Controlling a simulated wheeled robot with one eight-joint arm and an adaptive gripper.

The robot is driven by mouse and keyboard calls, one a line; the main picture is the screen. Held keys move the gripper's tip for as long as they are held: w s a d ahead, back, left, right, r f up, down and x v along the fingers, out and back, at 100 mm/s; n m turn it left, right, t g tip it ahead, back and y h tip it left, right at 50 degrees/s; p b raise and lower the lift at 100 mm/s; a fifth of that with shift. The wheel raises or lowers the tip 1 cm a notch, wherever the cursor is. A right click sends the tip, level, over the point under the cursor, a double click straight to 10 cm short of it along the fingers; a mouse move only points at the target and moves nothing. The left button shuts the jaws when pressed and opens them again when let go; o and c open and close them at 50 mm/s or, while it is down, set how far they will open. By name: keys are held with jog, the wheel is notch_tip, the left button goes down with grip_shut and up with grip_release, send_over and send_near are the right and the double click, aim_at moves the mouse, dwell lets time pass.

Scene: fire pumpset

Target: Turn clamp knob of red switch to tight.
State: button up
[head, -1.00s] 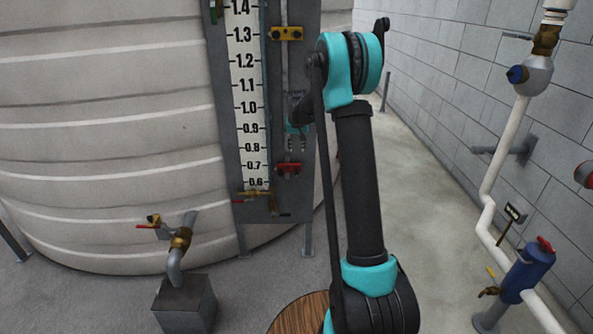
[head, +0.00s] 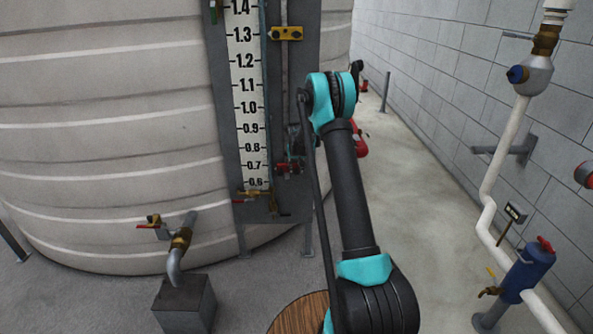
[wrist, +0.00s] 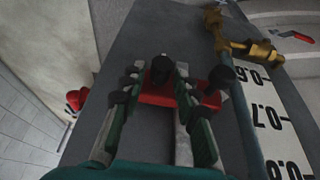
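The red switch (wrist: 160,98) is a small red block mounted on the grey panel beside the level scale. In the wrist view it carries a black knob (wrist: 161,68) between my fingers and another black knob (wrist: 222,76) to the right. I cannot tell which way either knob is turned. My gripper (wrist: 160,73) is open, with one finger on each side of the first knob; contact is not clear. In the head view the red switch (head: 288,168) is partly covered, and my fingers are too small and hidden to make out.
A yellow bracket (head: 286,33) sits higher on the panel, and a brass valve (wrist: 246,48) lies near the scale's 0.6 mark. The large tank (head: 105,120) stands left. Pipes with a blue strainer (head: 526,270) run along the right wall. Floor between is clear.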

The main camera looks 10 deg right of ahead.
jog(key=shift+w+f, duration=0.2)
jog(key=shift+f, duration=0.3)
grip_shut()
